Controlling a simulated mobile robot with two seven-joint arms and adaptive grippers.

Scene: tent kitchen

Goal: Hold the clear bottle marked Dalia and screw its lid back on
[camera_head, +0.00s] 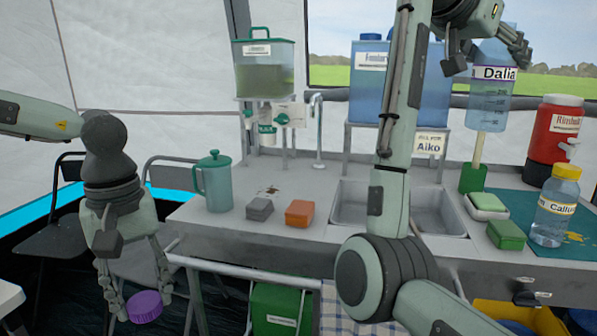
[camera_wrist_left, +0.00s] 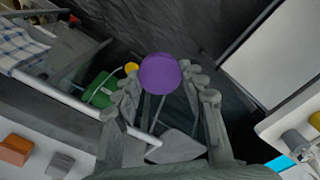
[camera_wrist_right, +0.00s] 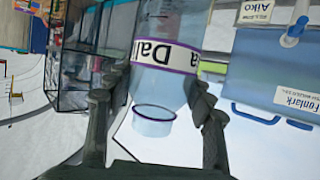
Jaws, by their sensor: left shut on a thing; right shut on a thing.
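The clear bottle marked Dalia (camera_head: 488,103) is held up at the upper right in the head view, its label upright there. My right gripper (camera_head: 489,52) is shut around its upper part. In the right wrist view the bottle (camera_wrist_right: 168,68) shows its neck (camera_wrist_right: 153,120) open, with no lid on it. The purple lid (camera_head: 145,306) is at the lower left, between the fingertips of my left gripper (camera_head: 141,294), which is shut on it. The left wrist view shows the lid (camera_wrist_left: 160,74) between the fingers. Lid and bottle are far apart.
The counter holds a teal pitcher (camera_head: 214,182), grey (camera_head: 260,208) and orange (camera_head: 300,213) blocks, a sink (camera_head: 350,200) and a yellow-capped bottle marked Callu (camera_head: 553,210). A red dispenser (camera_head: 556,130) and blue tank (camera_head: 369,85) stand behind. My right arm crosses before the sink.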

